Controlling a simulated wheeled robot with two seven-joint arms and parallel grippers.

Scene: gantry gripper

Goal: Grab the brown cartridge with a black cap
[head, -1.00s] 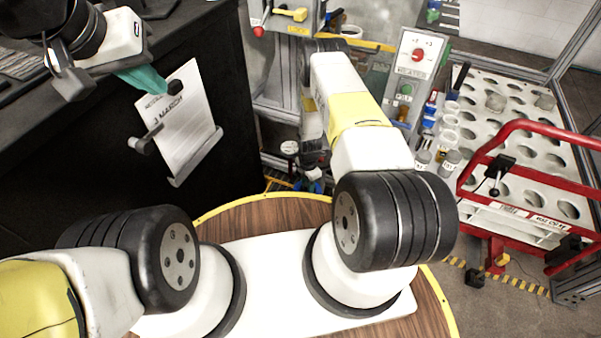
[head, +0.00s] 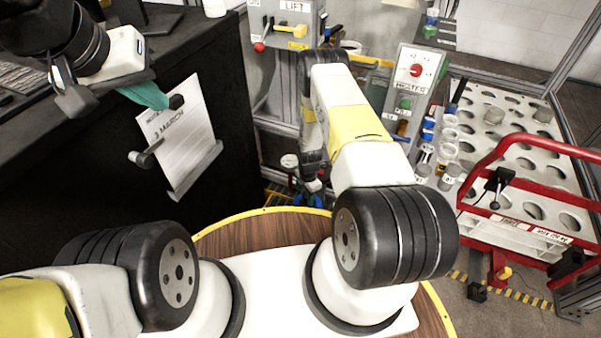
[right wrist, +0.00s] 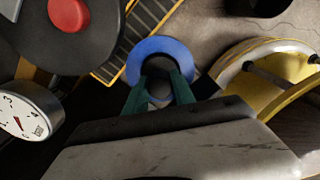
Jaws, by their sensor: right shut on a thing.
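My right gripper (right wrist: 160,92) has green fingers, shut on a dark round thing (right wrist: 159,66) with a blue ring (right wrist: 150,47) around it in the right wrist view. I cannot tell whether this is the cartridge's black cap. In the head view the right arm reaches down past the wooden round base, and a bit of blue (head: 308,200) shows at its end. A small brownish item (head: 440,168) stands among vials at the tray's left edge, too small to identify. My left gripper (head: 150,95) is at upper left by the dark cabinet; its opening is unclear.
A white tray with holes (head: 530,150) and a red rail (head: 500,150) stand at right. A heater panel (head: 415,70) and lift panel (head: 290,30) stand at the back. A gauge (right wrist: 25,112) and red button (right wrist: 69,14) are near the right gripper.

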